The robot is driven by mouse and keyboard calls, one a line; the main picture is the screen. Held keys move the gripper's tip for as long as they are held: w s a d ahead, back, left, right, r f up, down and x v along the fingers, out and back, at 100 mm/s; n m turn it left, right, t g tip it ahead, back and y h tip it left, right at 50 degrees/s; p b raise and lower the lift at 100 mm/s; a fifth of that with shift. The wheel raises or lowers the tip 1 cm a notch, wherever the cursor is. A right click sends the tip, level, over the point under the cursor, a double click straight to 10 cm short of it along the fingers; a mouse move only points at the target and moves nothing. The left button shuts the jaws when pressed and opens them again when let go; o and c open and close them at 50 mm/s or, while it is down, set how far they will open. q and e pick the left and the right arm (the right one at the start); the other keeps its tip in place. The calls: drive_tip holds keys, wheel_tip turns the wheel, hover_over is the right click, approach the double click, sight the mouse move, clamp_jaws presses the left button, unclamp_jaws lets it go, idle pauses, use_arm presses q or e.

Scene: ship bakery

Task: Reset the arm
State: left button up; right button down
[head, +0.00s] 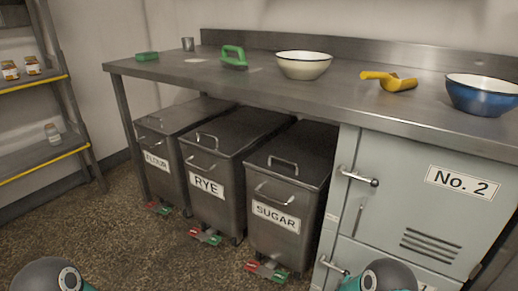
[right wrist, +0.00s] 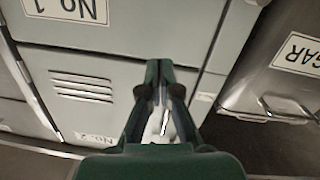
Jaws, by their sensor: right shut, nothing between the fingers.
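My right gripper (right wrist: 159,66) shows in the right wrist view with its green fingers together and nothing between them. It is in front of the grey locker doors, and I cannot tell how far off they are. In the head view only rounded parts of my two arms show at the bottom edge, low left and low right. Neither gripper shows there. My left gripper is in no view.
A steel counter (head: 150,68) carries a green scoop (head: 233,57), cream bowl (head: 303,65), yellow scoop (head: 389,81) and blue bowl (head: 482,95). Below are flour (head: 157,162), rye (head: 205,184) and sugar (head: 276,217) bins and a grey locker (head: 400,190). Floor (head: 110,240) at left is clear.

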drive_tip(key=s+a+f+n+g+y, duration=0.2)
drive_tip(key=s+a+f+g+y, duration=0.35)
drive_tip(key=s+f+y, duration=0.35)
drive_tip(key=s+a+f+n+g+y, duration=0.1)
drive_tip(key=s+a+f+g+y, duration=0.15)
drive_tip(key=s+a+g, duration=0.4)
drive_tip(key=s+a+f+n+g+y, duration=0.1)
drive_tip(key=s+a+y, duration=0.2)
drive_tip(key=s, duration=0.7)
wheel_tip(320, 180, up, 35)
drive_tip(key=p, duration=3.5)
drive_tip(key=shift+r, duration=0.2)
